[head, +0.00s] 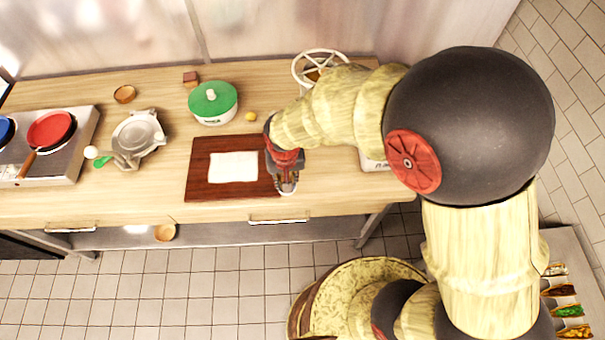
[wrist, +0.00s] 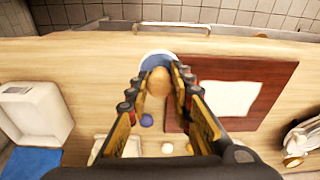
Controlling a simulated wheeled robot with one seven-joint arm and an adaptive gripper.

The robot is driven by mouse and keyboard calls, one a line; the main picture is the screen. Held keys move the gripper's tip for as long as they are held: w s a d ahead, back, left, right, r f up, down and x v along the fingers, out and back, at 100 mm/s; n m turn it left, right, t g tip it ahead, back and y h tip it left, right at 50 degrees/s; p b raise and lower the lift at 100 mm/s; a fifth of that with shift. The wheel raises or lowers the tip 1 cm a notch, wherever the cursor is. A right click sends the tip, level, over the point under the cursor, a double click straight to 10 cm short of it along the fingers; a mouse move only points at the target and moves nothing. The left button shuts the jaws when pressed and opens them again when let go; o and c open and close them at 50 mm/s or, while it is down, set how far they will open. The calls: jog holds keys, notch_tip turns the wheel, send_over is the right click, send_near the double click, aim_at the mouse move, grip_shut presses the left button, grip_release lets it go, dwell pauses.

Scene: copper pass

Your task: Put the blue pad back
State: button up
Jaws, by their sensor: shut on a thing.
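My gripper (head: 287,187) is low over the right edge of the dark red-brown board in the head view. In the wrist view my gripper (wrist: 158,88) is shut on a tan rounded thing (wrist: 157,82). A blue and white rounded edge (wrist: 155,56) shows just beyond it; I cannot tell whether the two are one piece. A flat blue square (wrist: 32,162) lies at the lower left of the wrist view, apart from the gripper, and is hidden in the head view. I cannot tell for certain which blue thing is the pad.
The board (head: 203,178) bears a white sheet (head: 233,166). A white tray (wrist: 35,112) stands beside the blue square. A green-lidded pot (head: 213,103), yellow ball (head: 250,117), metal dish (head: 138,132) and stove with a red pan (head: 51,128) stand on the counter. A small blue ball (wrist: 147,120) is near my fingers.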

jog(key=w+d+f, duration=0.1)
jog(key=w+f, duration=0.1)
jog(key=w+d+f, duration=0.3)
jog(key=w+f, duration=0.2)
jog(key=shift+w+d+f, duration=0.1)
jog(key=shift+d, duration=0.25)
jog(key=shift+w+d+f, duration=0.1)
jog(key=shift+w+f, duration=0.05)
jog(key=shift+f, duration=0.8)
jog(key=shift+w+d+f, duration=0.1)
jog(key=shift+f, duration=0.8)
jog(key=shift+f, duration=0.15)
jog(key=o, duration=1)
jog(key=shift+c, duration=0.2)
jog(key=shift+o, duration=0.2)
notch_tip(320, 180, up, 12)
jog(key=s, duration=0.1)
jog(key=shift+s+r, duration=0.2)
